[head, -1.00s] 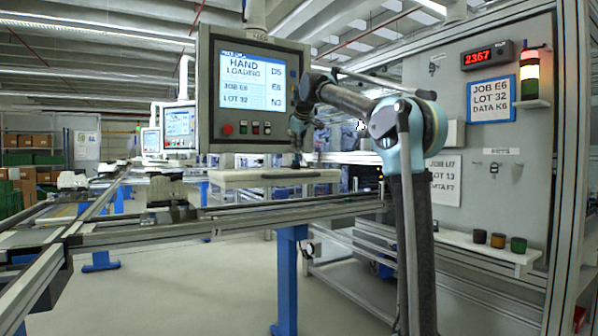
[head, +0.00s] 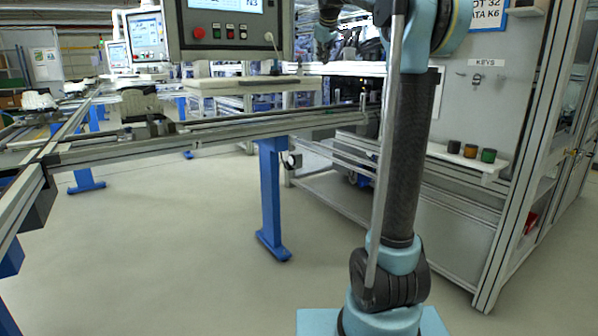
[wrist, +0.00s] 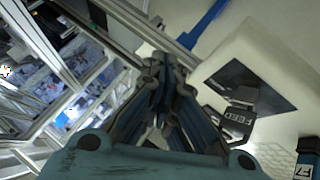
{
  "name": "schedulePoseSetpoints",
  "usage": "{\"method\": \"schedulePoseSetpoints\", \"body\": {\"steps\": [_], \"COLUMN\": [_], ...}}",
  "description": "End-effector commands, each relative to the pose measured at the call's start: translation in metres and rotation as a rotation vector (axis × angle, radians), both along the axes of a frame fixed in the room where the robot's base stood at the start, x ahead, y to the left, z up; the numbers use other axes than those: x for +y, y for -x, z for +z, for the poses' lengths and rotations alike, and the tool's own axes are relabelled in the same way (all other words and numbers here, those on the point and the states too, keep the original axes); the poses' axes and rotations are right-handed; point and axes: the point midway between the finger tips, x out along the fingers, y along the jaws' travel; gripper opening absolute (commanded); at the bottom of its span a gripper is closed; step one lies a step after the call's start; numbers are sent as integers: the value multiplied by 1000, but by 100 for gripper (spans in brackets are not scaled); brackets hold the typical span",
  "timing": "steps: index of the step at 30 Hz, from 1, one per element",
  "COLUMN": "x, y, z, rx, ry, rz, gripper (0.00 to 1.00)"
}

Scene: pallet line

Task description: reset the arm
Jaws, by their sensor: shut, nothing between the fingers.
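My gripper (wrist: 160,65) shows in the wrist view, its dark ridged fingers drawn together with nothing between the tips. It points over the pale floor and the metal rails of the line. In the head view my arm stands upright at right of centre. Its wrist part hangs near the top, in front of the back shelving. The fingertips cannot be made out there.
A blue leg (head: 271,200) supports the rail. A shelf with several small cups (head: 470,152) is at right. Open floor (head: 160,250) lies at lower left.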

Motion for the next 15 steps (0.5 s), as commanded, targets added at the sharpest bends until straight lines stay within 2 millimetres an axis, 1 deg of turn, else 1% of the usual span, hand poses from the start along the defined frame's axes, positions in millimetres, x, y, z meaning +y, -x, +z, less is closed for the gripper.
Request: {"method": "schedulePoseSetpoints", "body": {"steps": [1,3,8,11,14,15], "x": [-9,-18,-34,-43,-52,-55], "y": [14,32,79,111,145,159], "z": [-10,-26,-65,-92,-124,-137], "rx": [15,38,95,131,169,185], "ry": [-10,-25,-63,-87,-112,-122], "rz": [-21,-50,-114,-156,-202,-221], "gripper": [0,0,0,0,0,0]}}
